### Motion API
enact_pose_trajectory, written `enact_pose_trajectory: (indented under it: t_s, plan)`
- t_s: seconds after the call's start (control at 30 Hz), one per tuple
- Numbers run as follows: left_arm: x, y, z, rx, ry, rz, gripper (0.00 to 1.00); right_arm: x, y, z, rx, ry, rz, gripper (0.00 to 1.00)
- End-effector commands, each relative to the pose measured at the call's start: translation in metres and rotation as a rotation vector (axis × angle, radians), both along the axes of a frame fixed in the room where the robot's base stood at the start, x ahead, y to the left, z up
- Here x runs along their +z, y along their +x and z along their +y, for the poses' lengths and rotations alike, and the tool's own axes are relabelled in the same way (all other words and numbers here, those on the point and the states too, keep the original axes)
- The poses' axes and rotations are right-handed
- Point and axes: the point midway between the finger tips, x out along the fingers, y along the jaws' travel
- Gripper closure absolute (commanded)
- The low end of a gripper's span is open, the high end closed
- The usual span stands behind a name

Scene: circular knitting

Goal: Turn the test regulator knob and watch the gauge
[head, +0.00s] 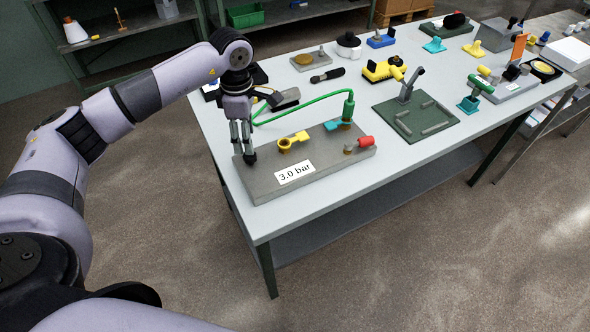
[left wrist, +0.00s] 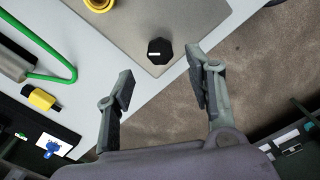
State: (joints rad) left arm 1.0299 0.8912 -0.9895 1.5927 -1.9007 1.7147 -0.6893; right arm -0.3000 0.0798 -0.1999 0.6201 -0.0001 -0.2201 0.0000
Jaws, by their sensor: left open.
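The black regulator knob (left wrist: 160,51) with a white pointer mark sits near a corner of the grey plate in the left wrist view. In the head view the knob (head: 249,158) shows just below my left gripper (head: 241,140). My left gripper is open; in the left wrist view its fingertips (left wrist: 160,78) are spread to either side, apart from the knob. The grey plate (head: 335,166) carries a white "3.0 bar" label (head: 295,172) and a yellow ring-shaped part (head: 287,144), perhaps the gauge; its face is not readable. My right gripper is not in view.
A red-ended fitting (head: 365,142) and a teal part (head: 331,126) sit on the plate. A green hose (head: 310,101) arches behind it. A dark green fixture (head: 430,118) and several tools stand further right on the table (head: 300,205). The table's front strip is clear.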

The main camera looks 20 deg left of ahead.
Motion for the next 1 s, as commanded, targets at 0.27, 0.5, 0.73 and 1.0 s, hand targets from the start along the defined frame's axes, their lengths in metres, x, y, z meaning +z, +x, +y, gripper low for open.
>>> enact_pose_trajectory:
  t_s: [0.27,0.5,0.73,1.0]
  plan:
    - [0.004,0.0,0.0,0.0,0.0,-0.001,0.51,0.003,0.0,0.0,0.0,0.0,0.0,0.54]
    - [0.027,0.001,0.0,0.0,0.0,-0.002,0.51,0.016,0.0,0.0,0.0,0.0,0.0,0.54]
    - [0.05,0.0,0.0,0.0,0.001,-0.002,0.51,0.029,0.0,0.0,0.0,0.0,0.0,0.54]
    - [0.061,0.0,0.0,0.0,0.0,0.0,0.51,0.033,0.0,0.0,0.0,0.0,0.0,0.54]
